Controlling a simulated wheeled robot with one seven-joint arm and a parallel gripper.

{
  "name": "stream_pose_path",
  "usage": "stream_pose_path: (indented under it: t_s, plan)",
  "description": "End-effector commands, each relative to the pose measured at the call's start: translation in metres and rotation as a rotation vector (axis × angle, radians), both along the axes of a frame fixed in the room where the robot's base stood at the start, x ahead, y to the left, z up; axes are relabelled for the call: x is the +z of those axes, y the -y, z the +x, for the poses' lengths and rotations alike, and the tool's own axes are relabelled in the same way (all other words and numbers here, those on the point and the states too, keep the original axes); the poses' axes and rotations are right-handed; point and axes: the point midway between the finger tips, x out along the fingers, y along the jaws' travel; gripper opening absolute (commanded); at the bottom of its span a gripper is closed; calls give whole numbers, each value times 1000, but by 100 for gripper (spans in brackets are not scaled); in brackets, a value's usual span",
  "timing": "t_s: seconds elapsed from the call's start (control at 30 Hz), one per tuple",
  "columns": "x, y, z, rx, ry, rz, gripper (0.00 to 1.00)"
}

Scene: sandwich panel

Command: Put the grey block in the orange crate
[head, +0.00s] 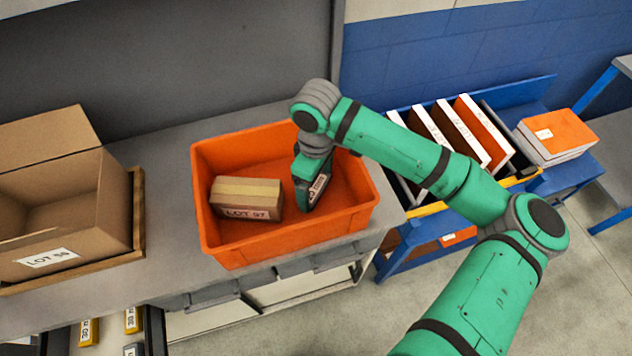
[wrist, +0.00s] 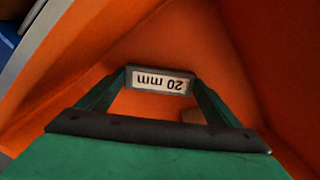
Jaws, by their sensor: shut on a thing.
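My gripper (head: 307,203) points down inside the orange crate (head: 232,253), toward its right half. In the wrist view its two fingers are shut on the grey block (wrist: 160,80), a small dark grey piece with a white label reading 20 mm, upside down in that view. Orange crate walls surround the block there.
A cardboard box (head: 246,197) marked LOT 57 lies in the crate's left half. An open carton (head: 50,235) stands left on the grey bench (head: 160,150). A blue rack with binders (head: 440,130) stands right.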

Motion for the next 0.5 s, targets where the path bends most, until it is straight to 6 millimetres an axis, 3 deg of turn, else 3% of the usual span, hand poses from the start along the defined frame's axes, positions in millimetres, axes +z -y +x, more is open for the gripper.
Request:
stream_pose_path:
  t_s: [0.27, 0.3, 0.33, 0.5]
  plan:
    - [-2, -2, 0, 3, 0, 1, 62]
    - [-2, -2, 0, 3, 0, 1, 90]
    - [-2, -1, 0, 2, 0, 1, 97]
    - [-2, 1, 0, -2, 0, 1, 100]
